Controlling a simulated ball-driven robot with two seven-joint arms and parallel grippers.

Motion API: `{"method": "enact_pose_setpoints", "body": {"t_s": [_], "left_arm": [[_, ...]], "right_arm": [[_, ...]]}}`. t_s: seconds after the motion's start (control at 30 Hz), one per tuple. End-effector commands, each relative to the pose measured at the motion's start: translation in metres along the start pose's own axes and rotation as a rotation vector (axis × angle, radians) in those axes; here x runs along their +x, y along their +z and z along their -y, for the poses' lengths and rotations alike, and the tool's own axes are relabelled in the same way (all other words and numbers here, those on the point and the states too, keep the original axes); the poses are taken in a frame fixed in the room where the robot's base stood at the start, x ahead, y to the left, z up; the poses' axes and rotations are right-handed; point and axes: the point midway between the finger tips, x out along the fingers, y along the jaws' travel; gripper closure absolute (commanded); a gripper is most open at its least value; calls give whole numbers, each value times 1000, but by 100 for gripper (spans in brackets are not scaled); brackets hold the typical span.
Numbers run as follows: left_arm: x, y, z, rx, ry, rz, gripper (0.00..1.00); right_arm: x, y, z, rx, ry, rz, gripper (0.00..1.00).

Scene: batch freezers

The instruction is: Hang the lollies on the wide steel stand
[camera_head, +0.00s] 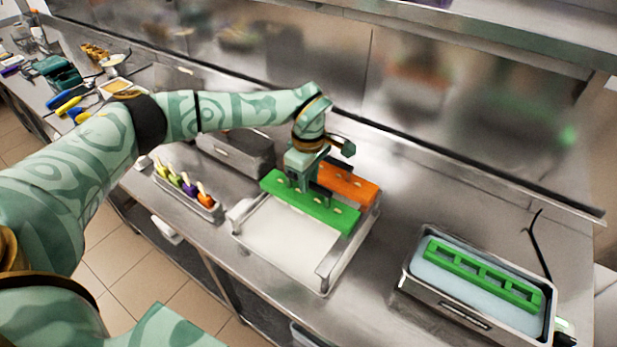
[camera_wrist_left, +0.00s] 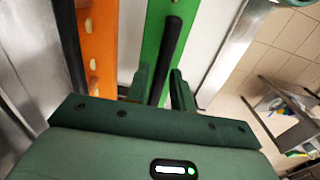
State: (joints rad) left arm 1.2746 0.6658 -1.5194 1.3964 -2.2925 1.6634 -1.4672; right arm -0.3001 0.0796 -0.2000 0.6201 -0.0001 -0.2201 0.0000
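The wide steel stand (camera_head: 328,269) sits mid-counter, with side rails and a pale floor. A green lolly holder (camera_head: 338,217) lies across the rails at its back half, with pale stick ends on top. An orange holder (camera_head: 352,186) is just behind it. Any lollies underneath are hidden. My left gripper (camera_head: 297,185) is down over the green holder. In the left wrist view its fingers (camera_wrist_left: 160,82) straddle a black bar (camera_wrist_left: 171,45) above the green holder (camera_wrist_left: 186,30); whether they press on it is unclear. My right gripper is out of view.
A steel bath (camera_head: 404,283) at right holds pale liquid and a green slotted frame (camera_head: 480,273). A small steel tray (camera_head: 186,199) with several coloured-handled tools stands left. A grey steel box (camera_head: 236,152) stands behind. The stand's front half is clear.

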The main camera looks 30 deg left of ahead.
Motion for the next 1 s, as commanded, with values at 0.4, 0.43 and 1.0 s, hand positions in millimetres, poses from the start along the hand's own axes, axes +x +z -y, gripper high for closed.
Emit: {"method": "enact_pose_setpoints", "body": {"t_s": [0.4,0.43,1.0], "left_arm": [[-5,0,0,1,0,0,61],[-9,0,0,1,1,0,61],[-144,0,0,-1,3,-1,61]], "right_arm": [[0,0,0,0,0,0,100],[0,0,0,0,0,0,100],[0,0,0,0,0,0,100]]}}
